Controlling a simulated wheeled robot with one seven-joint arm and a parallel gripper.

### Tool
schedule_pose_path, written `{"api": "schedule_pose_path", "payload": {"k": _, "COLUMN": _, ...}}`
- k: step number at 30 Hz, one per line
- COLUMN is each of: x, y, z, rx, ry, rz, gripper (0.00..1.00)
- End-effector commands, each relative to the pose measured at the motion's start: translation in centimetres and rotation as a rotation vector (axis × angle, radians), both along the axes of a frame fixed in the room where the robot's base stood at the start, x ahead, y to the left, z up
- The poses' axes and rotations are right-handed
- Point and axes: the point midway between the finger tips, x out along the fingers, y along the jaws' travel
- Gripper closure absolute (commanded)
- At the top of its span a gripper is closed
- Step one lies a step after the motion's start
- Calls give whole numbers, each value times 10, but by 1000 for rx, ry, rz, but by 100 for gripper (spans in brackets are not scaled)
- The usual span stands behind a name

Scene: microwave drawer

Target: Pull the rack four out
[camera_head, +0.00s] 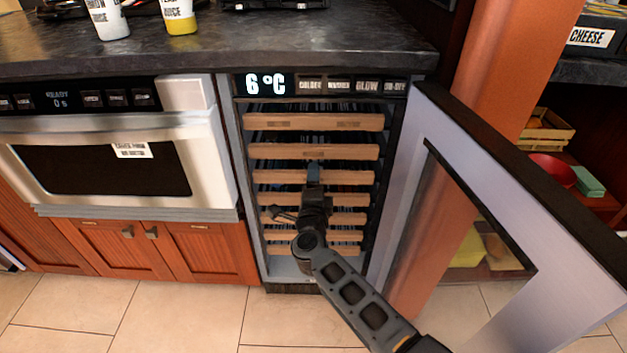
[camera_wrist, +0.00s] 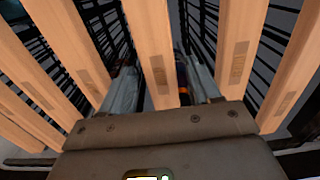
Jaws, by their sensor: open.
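The open wine cooler holds a stack of several wooden-fronted racks. The fourth rack front from the top (camera_head: 348,199) is partly hidden behind my gripper (camera_head: 313,170). My gripper's visible finger overlaps the third rack front from the top (camera_head: 275,177). In the wrist view the fingers of my gripper (camera_wrist: 160,85) are spread, one on each side of a single rack front (camera_wrist: 155,45). I cannot tell whether they touch it. The racks look level with each other, all pushed in.
The cooler's glass door (camera_head: 420,180) stands swung open to the right of my arm. A microwave drawer (camera_head: 110,165) sits to the left, under a dark countertop (camera_head: 220,45). The tiled floor (camera_head: 180,315) in front is clear.

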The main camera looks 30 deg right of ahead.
Motion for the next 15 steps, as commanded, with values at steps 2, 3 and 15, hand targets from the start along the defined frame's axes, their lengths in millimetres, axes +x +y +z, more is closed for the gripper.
{"api": "schedule_pose_path", "payload": {"k": 2, "x": 9, "y": -5, "z": -2, "rx": -1, "ry": 0, "rz": 0, "gripper": 38}}
{"api": "schedule_pose_path", "payload": {"k": 3, "x": 12, "y": -7, "z": -1, "rx": -1, "ry": 0, "rz": -1, "gripper": 38}}
{"api": "schedule_pose_path", "payload": {"k": 15, "x": 18, "y": -11, "z": 0, "rx": -1, "ry": 1, "rz": 0, "gripper": 38}}
